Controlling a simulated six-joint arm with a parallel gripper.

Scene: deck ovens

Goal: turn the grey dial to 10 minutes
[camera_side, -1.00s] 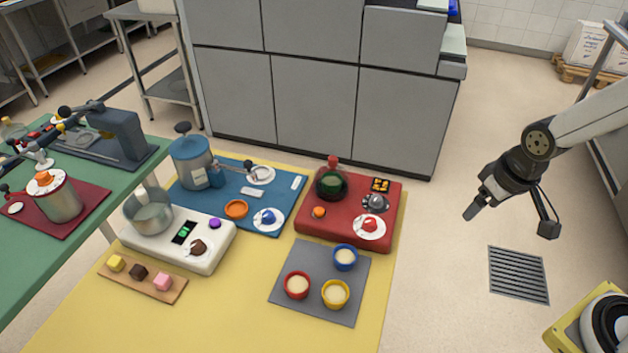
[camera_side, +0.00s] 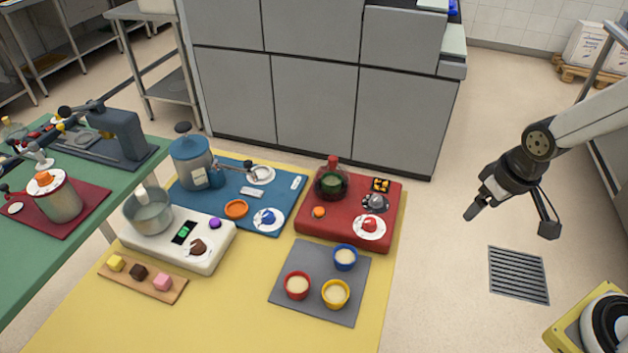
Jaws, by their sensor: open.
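The grey dial (camera_side: 375,202) is a small rounded knob on the red appliance base (camera_side: 330,233), near its right edge. It sits just behind a red dial (camera_side: 369,224) on a white disc and in front of a small dark panel with yellow marks (camera_side: 381,185). The grey dial's setting is too small to read. My gripper (camera_side: 474,212) is open and empty in the air, to the right of the red base and well apart from the dial.
A dark glass vessel (camera_side: 331,186) with a red top stands on the red base, left of the grey dial. A grey mat (camera_side: 318,307) with three bowls lies in front. Blue (camera_side: 285,185) and white (camera_side: 165,255) appliances stand left. Grey cabinets (camera_side: 310,105) rise behind.

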